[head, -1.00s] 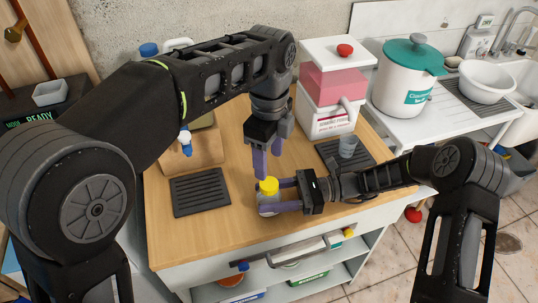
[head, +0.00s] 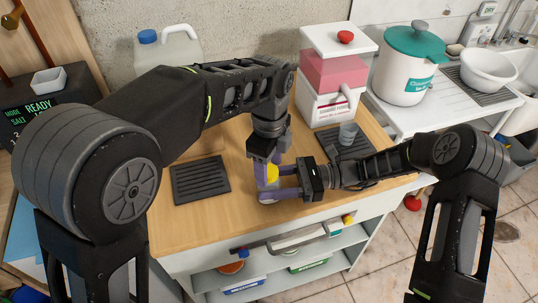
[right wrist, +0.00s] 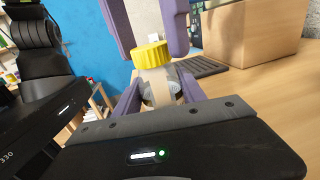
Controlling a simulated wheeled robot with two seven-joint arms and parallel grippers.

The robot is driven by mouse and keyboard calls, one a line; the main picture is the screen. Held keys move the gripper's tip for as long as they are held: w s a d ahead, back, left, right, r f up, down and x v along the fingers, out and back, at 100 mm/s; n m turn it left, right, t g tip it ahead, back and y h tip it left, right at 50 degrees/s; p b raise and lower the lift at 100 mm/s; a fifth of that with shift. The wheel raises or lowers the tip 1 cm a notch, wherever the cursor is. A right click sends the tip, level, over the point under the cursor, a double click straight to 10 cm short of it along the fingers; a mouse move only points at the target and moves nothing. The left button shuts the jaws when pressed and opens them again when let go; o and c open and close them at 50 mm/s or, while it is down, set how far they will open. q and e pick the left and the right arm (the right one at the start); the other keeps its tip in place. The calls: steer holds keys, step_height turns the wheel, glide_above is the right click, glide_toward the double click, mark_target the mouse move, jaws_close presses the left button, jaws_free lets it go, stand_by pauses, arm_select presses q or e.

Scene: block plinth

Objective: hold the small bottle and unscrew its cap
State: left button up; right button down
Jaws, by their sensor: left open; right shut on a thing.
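The small bottle's yellow cap (head: 272,174) shows over the wooden counter, and in the right wrist view the cap (right wrist: 151,55) is on the bottle's clear body (right wrist: 160,92). My right gripper (head: 273,195) is shut on the bottle body from the right, below the cap; it also shows in the right wrist view (right wrist: 158,92). My left gripper (head: 267,172) points down over the bottle. Its fingers (right wrist: 147,28) are open, one on each side of the cap's top. I cannot tell whether they touch it. The bottle body is mostly hidden in the head view.
A black slatted mat (head: 200,180) lies left on the counter (head: 190,225). A drink dispenser (head: 335,75), a clear cup (head: 347,134) and a teal-lidded container (head: 408,65) stand to the right. A white jug (head: 180,52) is at the back left. Shelves are below the counter front.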

arm_select(q)
steer(key=shift+f, duration=0.2)
jaws_close()
stand_by(0.6)
